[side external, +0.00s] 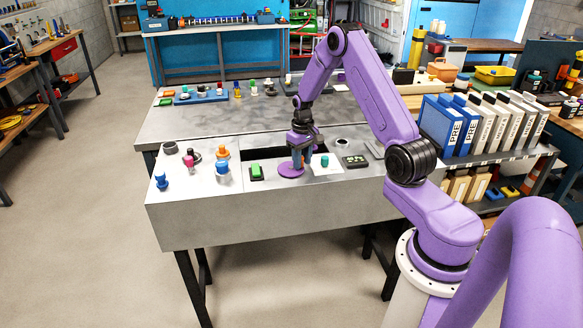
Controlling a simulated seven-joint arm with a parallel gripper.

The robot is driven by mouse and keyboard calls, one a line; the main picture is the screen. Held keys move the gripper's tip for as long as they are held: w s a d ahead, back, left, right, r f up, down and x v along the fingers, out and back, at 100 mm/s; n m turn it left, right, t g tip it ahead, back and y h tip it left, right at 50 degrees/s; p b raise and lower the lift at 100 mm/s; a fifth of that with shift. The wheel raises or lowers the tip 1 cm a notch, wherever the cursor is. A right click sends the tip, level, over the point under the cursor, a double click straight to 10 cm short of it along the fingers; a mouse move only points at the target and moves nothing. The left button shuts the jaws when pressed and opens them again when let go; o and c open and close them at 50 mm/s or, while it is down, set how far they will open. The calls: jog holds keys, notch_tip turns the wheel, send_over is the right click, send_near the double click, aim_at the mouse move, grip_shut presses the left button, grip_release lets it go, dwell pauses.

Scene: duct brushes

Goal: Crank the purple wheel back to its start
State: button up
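The purple wheel (288,173) is a flat disc lying on the grey metal bench top, in front of a dark rectangular slot (262,154). My gripper (298,164) points down over the right part of the wheel, with its fingertips at or just above the disc. The fingers hide part of the wheel, and any crank handle on it is covered. The picture is too small to tell whether the fingers are closed on something. No start mark on the wheel can be made out.
A green block (257,171) stands left of the wheel. A white plate with a teal knob (325,161) and a dark display box (355,161) are close on the right. Several coloured brushes or pegs, such as a blue one (161,181), stand on the left.

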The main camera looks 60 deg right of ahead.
jog(key=shift+w, duration=0.1)
jog(key=shift+r, duration=0.15)
jog(key=shift+r, duration=0.2)
jog(key=shift+w+a+r, duration=0.1)
jog(key=shift+r, duration=3.1)
jog(key=shift+a, duration=0.1)
